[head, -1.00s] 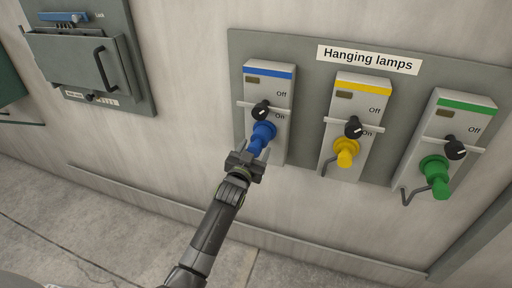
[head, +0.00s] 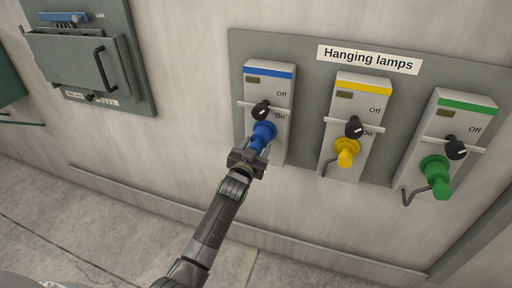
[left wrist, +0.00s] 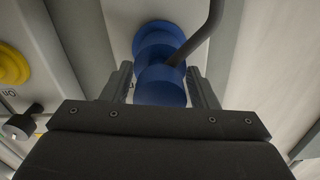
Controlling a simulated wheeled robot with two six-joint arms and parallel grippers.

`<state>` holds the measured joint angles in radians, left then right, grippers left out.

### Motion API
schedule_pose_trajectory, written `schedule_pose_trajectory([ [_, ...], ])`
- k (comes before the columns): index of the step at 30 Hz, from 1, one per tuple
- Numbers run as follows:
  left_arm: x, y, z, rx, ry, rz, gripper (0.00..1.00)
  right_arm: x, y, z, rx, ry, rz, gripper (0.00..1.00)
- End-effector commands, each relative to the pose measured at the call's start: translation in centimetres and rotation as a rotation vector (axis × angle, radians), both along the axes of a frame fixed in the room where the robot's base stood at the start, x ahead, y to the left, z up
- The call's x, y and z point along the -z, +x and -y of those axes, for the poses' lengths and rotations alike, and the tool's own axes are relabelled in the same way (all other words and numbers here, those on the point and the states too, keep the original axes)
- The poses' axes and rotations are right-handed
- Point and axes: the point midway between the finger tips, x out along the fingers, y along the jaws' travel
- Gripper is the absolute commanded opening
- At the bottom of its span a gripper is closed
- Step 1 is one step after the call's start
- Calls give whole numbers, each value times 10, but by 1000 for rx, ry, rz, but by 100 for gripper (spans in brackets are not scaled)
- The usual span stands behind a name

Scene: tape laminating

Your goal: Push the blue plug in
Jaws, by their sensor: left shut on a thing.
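The blue plug (head: 262,135) is at the lower part of the blue-striped switch box (head: 268,84), below its black knob (head: 261,111). My left gripper (head: 251,157) is shut on the blue plug's outer end. In the left wrist view the blue plug (left wrist: 160,85) lies between the two fingers, and a grey bar crosses beside it. The plug points at the box's blue socket; I cannot tell how deep it sits. My right gripper is not in view.
A yellow plug (head: 346,152) and a green plug (head: 436,176) sit on neighbouring boxes to the right, on the grey panel labelled "Hanging lamps" (head: 368,59). A grey wall unit with a handle (head: 104,70) is at the upper left. The wall between is clear.

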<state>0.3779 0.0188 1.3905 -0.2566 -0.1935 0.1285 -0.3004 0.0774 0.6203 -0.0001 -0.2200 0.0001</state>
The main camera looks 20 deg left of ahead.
Motion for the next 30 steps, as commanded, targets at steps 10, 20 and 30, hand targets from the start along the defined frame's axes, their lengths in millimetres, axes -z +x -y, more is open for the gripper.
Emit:
schedule_pose_trajectory([
  [10, 5, 35, 2, 2, 0, 4, 13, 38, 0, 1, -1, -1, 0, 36],
  [20, 0, 49, 2, -2, -1, 0, 13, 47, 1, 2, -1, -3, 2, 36],
  [30, -2, 49, 1, -2, -1, 2, 61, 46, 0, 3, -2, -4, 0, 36],
])
